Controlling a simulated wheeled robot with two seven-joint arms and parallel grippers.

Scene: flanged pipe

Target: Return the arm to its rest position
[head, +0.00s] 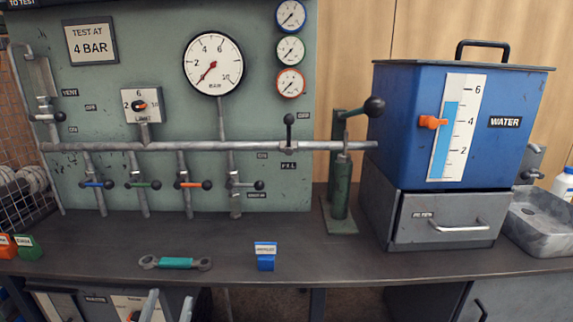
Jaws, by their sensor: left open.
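My left gripper (168,305) shows at the bottom edge of the head view, left of the middle. Only its two grey fingers show, apart, with nothing seen between them. It is low in the picture, below the front edge of the dark workbench (340,262). The rest of my left arm is out of the picture. My right gripper is not in view. A double-ended wrench with a teal middle (176,262) lies on the bench above the left fingers in the picture.
A green panel (140,75) carries a large gauge (213,63), a pipe (260,146) and several levers. A pump (340,185), a blue water tank (430,150) and a metal tray (540,222) stand rightward. A small blue labelled block (266,262) sits near the bench front.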

